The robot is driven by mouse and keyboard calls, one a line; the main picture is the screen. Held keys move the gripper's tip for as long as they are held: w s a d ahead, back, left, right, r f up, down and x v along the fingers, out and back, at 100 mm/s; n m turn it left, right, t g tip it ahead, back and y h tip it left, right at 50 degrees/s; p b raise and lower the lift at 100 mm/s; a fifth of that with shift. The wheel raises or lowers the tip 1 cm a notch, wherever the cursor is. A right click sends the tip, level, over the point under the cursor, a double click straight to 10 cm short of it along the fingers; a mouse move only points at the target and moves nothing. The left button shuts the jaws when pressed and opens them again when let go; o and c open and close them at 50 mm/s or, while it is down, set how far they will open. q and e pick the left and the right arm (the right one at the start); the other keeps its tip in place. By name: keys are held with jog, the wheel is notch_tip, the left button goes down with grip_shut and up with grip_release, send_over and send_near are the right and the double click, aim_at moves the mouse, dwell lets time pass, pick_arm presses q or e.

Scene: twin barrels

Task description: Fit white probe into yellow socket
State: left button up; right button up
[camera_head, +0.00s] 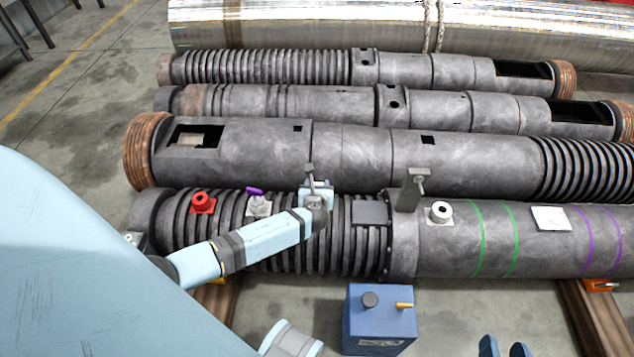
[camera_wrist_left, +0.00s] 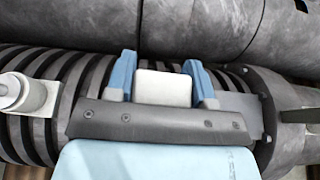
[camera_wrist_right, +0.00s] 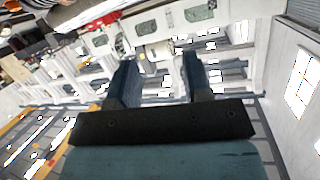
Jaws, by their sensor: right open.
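My left gripper (camera_head: 316,190) is over the ribbed part of the front barrel. In the left wrist view, its fingers (camera_wrist_left: 162,80) are wide apart on either side of a pale block (camera_wrist_left: 163,88); I cannot tell whether they touch it or whether it is the white probe. A small grey fitting (camera_head: 309,169) stands just beyond this gripper in the head view. I cannot make out a yellow socket; a small yellow-orange peg (camera_head: 404,305) sticks out of the blue box (camera_head: 380,333).
The front barrel (camera_head: 450,250) carries a red socket (camera_head: 202,203), a purple-tipped piece in a pale mount (camera_head: 258,207), a white round socket (camera_head: 439,212), a grey upright bracket (camera_head: 409,190) and a white plate (camera_head: 551,218). More barrels lie behind.

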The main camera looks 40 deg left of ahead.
pick_arm(q)
jog(key=o, duration=0.5)
jog(key=shift+f, duration=0.2)
jog(key=shift+s+r, duration=0.15)
jog(key=p+v, duration=0.4)
jog(key=v, duration=0.9)
jog(key=shift+s+d, duration=0.2)
pick_arm(e)
jog(key=shift+s+d+f+g+h, duration=0.4)
jog(key=shift+d+f+g, duration=0.1)
jog(key=shift+f, duration=0.15)
jog(key=shift+s+d+f+g+h, duration=0.35)
jog(key=shift+d+f+g, duration=0.1)
jog(key=shift+f, duration=0.15)
pick_arm(q)
jog(key=shift+r, duration=0.1)
